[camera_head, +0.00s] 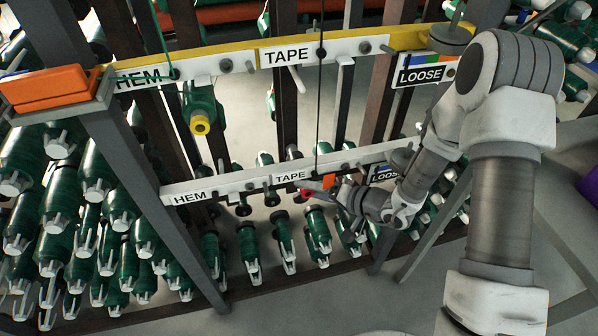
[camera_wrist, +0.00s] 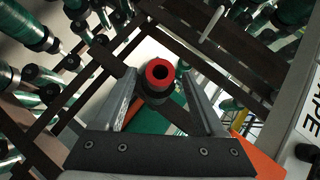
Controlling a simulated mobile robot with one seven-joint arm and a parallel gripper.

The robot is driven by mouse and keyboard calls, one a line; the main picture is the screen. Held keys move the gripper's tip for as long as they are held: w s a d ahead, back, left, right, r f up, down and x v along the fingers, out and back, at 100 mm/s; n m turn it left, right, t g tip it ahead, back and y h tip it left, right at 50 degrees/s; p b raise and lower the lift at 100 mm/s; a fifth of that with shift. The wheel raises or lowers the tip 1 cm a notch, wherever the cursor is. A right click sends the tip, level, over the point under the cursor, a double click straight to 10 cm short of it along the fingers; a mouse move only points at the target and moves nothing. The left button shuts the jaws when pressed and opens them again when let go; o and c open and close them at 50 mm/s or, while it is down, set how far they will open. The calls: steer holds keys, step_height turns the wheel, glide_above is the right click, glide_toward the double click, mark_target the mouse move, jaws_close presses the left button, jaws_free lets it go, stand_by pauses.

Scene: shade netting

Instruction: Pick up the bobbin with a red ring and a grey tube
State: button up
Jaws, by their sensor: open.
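The bobbin with a red ring (camera_wrist: 151,76) shows end-on near the middle of the wrist view, its dark hole facing me. A dark grey collar shows just below the ring, and green lies further behind. In the head view the red ring (camera_head: 307,195) is a small spot by the lower TAPE label. My gripper (camera_wrist: 159,78) is open, one finger on each side of the ring, with gaps visible. Whether the ring lies fully between the fingertips in depth is unclear. In the head view my gripper (camera_head: 322,186) is at the lower rail, right beside the ring. Most of the bobbin is hidden there.
The lower label rail (camera_head: 235,186) and the upper rail (camera_head: 228,66) run across dark uprights. A green bobbin with a yellow ring (camera_head: 201,124) hangs under the upper HEM label. Many green bobbins (camera_head: 98,175) fill the left rack. An orange block (camera_head: 45,88) sits top left.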

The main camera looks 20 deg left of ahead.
steer(key=shift+a+f, duration=0.1)
steer(key=shift+a, duration=0.1)
steer(key=shift+c, duration=0.4)
jaws_close()
steer(key=shift+w, duration=0.15)
stand_by(0.4)
